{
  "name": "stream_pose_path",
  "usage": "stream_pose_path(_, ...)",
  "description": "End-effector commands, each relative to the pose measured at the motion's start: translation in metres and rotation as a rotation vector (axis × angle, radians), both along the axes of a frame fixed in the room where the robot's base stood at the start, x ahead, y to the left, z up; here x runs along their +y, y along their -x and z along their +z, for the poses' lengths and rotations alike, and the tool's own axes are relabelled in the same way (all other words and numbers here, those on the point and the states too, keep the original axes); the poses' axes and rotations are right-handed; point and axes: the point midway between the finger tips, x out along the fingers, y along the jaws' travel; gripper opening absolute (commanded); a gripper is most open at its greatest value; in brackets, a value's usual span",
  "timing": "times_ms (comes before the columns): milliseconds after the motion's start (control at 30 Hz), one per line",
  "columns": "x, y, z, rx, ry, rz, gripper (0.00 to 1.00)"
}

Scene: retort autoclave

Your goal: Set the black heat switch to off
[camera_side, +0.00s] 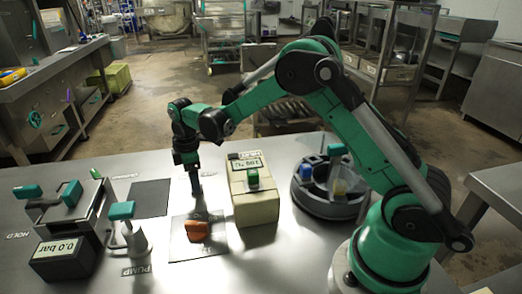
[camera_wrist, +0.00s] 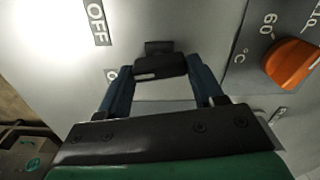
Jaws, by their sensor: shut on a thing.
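The black heat switch (camera_wrist: 160,67) shows in the wrist view between my fingertips. Its small dark base (camera_wrist: 158,48) is just above it in the picture. My gripper (camera_wrist: 163,72) is shut on it, with one blue finger on each side. An OFF label (camera_wrist: 96,22) lies to the upper left of the switch. In the side view my gripper (camera_side: 195,192) points down at the table behind the orange knob, and hides the switch. I cannot tell which way the switch is set.
An orange knob (camera_side: 197,230) on a dark plate is close in front. A beige box (camera_side: 256,208) with a 100 °C display and green button stands right. Beyond it is a round grey container (camera_side: 322,207). A teal-handled pump (camera_side: 134,238) and a 0.0 bar gauge (camera_side: 65,258) stand left.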

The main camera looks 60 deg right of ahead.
Motion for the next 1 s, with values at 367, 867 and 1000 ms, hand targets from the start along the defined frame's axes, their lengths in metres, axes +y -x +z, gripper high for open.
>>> stream_pose_path(367,-0.0005,-0.0006,0.0006,0.001,-0.001,-0.348,0.08)
stream_pose_path(867,-0.0012,-0.0009,0.0007,0.001,0.000,-0.634,0.08)
stream_pose_path(1000,-0.0013,-0.0009,0.0007,0.001,0.000,-0.662,0.08)
